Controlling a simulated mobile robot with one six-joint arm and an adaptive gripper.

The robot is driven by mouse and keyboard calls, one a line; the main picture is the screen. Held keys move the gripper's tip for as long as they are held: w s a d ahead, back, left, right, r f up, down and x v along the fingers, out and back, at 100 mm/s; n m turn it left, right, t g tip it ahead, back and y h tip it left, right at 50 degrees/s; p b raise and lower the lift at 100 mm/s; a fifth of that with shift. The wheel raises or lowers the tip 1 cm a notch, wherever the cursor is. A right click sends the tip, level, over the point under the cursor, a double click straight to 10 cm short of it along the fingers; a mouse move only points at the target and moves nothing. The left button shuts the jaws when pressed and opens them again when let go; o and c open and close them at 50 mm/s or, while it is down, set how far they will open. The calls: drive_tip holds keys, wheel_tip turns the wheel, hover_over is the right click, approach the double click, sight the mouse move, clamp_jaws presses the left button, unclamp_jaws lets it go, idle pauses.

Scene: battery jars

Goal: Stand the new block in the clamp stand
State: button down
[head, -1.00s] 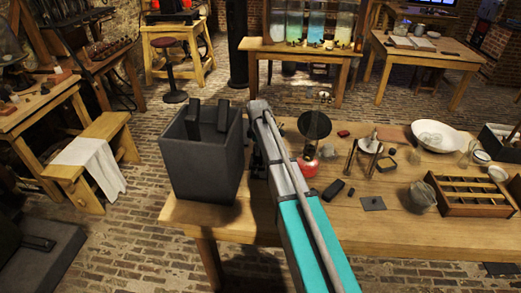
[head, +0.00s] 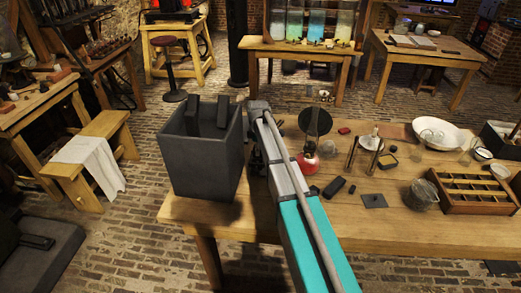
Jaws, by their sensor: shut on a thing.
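My arm reaches in from the bottom of the head view, and its far end is just right of a tall dark grey open box. My gripper (head: 255,152) shows only as dark parts between the box and my arm. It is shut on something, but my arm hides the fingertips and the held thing. A small stand with upright posts (head: 351,152), possibly the clamp stand, is on the table right of my arm. A small dark block (head: 334,187) lies flat in front of it. I cannot tell which block is the new one.
The grey box (head: 205,160) stands at the table's left end, with two dark slabs (head: 222,110) at its top.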

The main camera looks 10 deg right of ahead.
drive_tip(key=shift+f+b, duration=0.65)
drive_tip(key=shift+f, duration=0.05)
drive_tip(key=shift+c, duration=1)
unclamp_jaws()
drive_tip(key=shift+w, duration=0.1)
drive_tip(key=shift+r, duration=0.1)
